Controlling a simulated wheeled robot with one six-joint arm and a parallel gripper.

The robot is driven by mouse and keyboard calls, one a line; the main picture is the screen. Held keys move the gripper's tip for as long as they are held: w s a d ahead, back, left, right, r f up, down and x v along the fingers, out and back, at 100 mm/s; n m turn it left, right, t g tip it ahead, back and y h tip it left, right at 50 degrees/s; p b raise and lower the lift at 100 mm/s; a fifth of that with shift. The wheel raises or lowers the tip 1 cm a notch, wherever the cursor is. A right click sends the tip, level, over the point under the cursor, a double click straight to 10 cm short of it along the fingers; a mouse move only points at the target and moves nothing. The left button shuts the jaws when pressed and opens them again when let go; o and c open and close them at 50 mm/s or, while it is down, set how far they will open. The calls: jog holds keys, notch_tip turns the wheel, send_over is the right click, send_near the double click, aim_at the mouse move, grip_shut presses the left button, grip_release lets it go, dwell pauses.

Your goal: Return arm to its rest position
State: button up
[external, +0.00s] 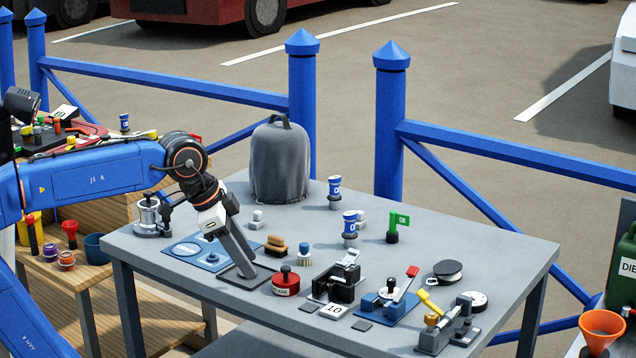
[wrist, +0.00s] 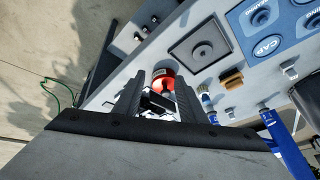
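My gripper (external: 250,277) hangs from my blue arm over the left part of the grey table (external: 430,237), fingers pointing down. Its tips appear near a dark square pad (external: 228,273). In the wrist view my gripper (wrist: 159,80) has its two dark fingers apart. A red round tin (external: 285,281) shows beyond the gap between them, also in the wrist view (wrist: 163,74); nothing appears gripped. The square pad (wrist: 178,54) lies beside the fingers there. My arm is stretched out over the table.
A grey covered hump (external: 279,165) stands at the back.

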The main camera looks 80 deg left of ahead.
jog(key=s+d+f, duration=0.4)
jog(key=s+f, duration=0.2)
jog(key=f, duration=0.3)
jog(key=s+d+f+n, duration=0.1)
jog(key=s+d+f, duration=0.3)
jog(key=f, duration=0.5)
jog(key=shift+s+d+f+n+g+h, duration=0.3)
jog(key=shift+s+h, duration=0.1)
jog(key=shift+s, duration=0.65)
jog(key=shift+r, duration=0.15)
